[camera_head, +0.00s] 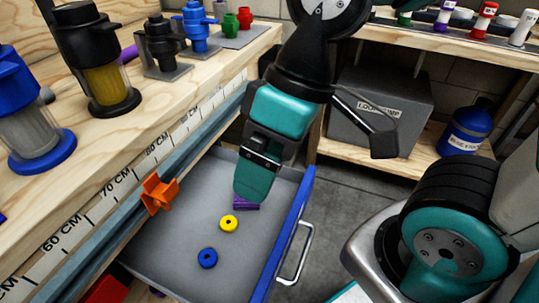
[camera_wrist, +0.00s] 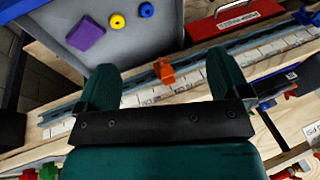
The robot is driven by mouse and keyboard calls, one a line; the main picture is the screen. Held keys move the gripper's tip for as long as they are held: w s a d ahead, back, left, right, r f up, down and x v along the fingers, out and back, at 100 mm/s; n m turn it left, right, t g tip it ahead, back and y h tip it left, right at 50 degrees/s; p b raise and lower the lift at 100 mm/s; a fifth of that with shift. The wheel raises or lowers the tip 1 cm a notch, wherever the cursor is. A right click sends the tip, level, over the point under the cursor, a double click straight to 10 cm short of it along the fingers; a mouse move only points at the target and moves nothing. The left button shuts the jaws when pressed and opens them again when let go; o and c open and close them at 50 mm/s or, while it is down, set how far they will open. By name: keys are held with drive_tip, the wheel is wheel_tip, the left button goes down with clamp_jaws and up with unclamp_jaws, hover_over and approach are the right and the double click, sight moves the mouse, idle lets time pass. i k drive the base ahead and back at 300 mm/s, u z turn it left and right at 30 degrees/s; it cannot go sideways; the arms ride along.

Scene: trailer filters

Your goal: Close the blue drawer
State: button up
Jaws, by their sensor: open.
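The blue drawer (camera_head: 289,232) is pulled out from under the bench. It has a blue front panel, a silver bar handle (camera_head: 297,254) and a grey inside. A purple block (camera_wrist: 86,32), a yellow ring (camera_head: 228,223) and a blue ring (camera_head: 207,258) lie in it. My gripper (camera_head: 252,192) is teal and black, open and empty. In the head view it appears over the drawer's inside, on the bench side of the blue front, and partly covers the purple block. In the wrist view the open drawer (camera_wrist: 40,75) is at upper left; its handle is not seen there.
An orange clamp (camera_head: 158,192) sits on the rail along the bench's marked edge. The bench (camera_head: 110,135) holds filters and fittings. A grey box (camera_head: 380,112) and a blue bottle (camera_head: 466,128) stand on a low shelf. The floor beyond the drawer front looks clear.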

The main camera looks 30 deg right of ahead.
sight(163, 254)
drive_tip(key=k, duration=0.5)
drive_tip(key=z, duration=0.55)
drive_tip(key=i, duration=0.55)
drive_tip(key=u, duration=0.35)
drive_tip(key=k, duration=0.9)
drive_tip(key=u, duration=0.2)
